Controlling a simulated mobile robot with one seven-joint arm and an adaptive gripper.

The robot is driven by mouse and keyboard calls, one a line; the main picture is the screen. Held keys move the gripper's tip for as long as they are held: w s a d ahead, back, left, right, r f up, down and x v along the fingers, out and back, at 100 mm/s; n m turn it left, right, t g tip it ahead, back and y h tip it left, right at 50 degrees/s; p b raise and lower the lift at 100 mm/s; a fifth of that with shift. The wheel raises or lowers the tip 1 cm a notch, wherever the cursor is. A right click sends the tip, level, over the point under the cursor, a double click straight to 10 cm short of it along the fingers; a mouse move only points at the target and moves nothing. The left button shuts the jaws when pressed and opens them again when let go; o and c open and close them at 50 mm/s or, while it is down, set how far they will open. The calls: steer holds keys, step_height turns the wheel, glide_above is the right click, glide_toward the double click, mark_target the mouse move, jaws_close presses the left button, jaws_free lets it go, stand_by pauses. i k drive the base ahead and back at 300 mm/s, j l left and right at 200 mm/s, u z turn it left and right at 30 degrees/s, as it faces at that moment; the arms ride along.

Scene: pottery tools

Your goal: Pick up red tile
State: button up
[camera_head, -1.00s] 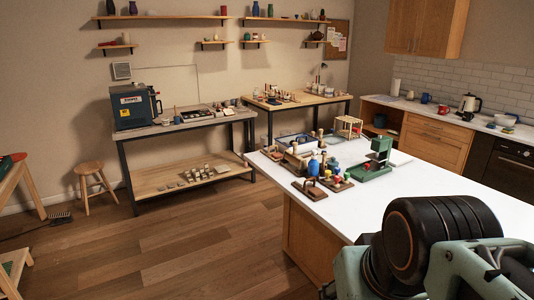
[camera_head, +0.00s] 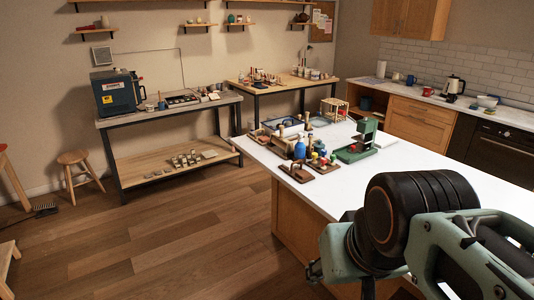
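I cannot make out a red tile for certain. A small red item (camera_head: 332,157) lies among the tools on the white-topped island (camera_head: 385,176), too small to tell what it is. My arm fills the lower right, with a black ribbed cylinder and pale green links, and hides part of the island top. My gripper's fingertips do not show.
The wooden floor in front is open.

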mark_target(263, 139)
steer(key=i+j+u, duration=0.25)
steer(key=i+j, duration=0.15)
steer(key=j, duration=0.15)
steer(key=i+j+u, duration=0.25)
steer(key=i+j, duration=0.2)
steer(key=i+j+z, duration=0.1)
steer(key=i+z, duration=0.15)
steer(key=i, duration=0.2)
steer(key=i+j+z, duration=0.25)
steer(key=i, duration=0.25)
steer(key=i+l+z, duration=0.1)
steer(key=i+z, duration=0.35)
steer(key=z, duration=0.25)
steer(key=i+z, duration=0.3)
steer(key=i+l+z, duration=0.25)
steer(key=i, duration=0.15)
steer(key=i+z, duration=0.25)
steer(key=i, duration=0.15)
steer(key=k+l+u, duration=0.2)
steer(key=k+l, duration=0.2)
steer(key=k, duration=0.15)
